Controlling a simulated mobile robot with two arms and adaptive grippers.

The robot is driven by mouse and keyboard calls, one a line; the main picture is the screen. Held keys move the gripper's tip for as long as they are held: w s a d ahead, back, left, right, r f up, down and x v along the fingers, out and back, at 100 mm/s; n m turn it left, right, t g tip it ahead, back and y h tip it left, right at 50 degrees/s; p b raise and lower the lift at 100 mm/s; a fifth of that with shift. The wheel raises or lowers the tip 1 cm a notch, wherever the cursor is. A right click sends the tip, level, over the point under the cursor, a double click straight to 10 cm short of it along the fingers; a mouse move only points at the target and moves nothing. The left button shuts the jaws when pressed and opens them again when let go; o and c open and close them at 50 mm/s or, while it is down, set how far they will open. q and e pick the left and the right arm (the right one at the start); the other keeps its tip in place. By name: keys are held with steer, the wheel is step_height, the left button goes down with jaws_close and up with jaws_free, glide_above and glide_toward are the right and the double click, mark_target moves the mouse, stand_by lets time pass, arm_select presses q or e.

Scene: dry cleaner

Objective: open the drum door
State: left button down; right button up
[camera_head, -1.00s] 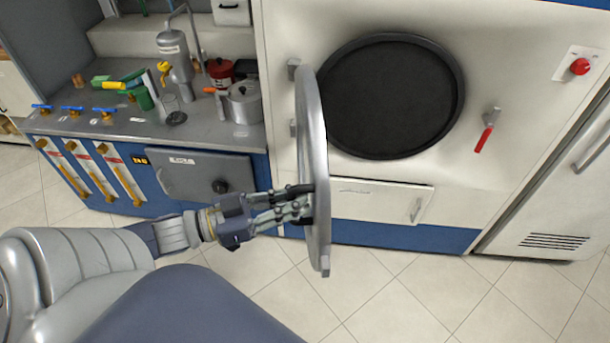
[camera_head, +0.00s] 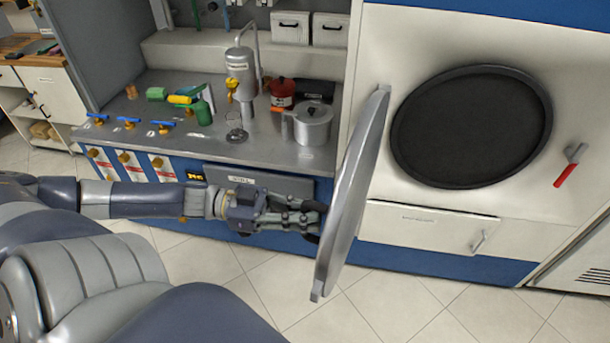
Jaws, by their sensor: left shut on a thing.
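The drum door (camera_head: 355,190) is a round metal disc, seen nearly edge-on. It stands swung out to the left of the dark round drum opening (camera_head: 471,126), which is fully uncovered. My left gripper (camera_head: 312,220) is at the door's left face, near its lower part, and is shut on the door; the exact grip point is partly hidden by the fingers. A red-handled latch (camera_head: 570,166) sits on the machine front to the right of the opening. My right gripper is not in view.
A counter (camera_head: 190,160) at the left carries a metal pot (camera_head: 312,123), a red can (camera_head: 282,94), a green bottle (camera_head: 203,110) and blue-handled valves. A white drawer (camera_head: 425,228) is below the opening. The tiled floor (camera_head: 390,310) in front is clear.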

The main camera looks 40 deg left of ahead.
arm_select(q)
steer(key=shift+s+f, duration=0.1)
steer(key=shift+f, duration=0.1)
steer(key=c, duration=1.8)
jaws_free()
steer(key=shift+o, duration=1.2)
steer(key=shift+r, duration=0.1)
steer(key=shift+a, duration=0.15)
steer(key=v, duration=1.2)
